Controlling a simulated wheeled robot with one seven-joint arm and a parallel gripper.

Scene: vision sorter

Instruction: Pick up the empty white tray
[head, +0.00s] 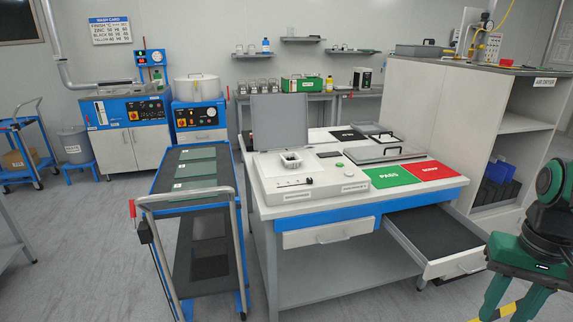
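The white sorter (310,185) with its raised grey lid fills the bench's left side. The green PASS mat (392,177) and red SCRAP mat (430,171) are bare. An open drawer (435,233) juts out at the front right. A cart (172,203) stands left; a tall cabinet (425,108) stands right.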

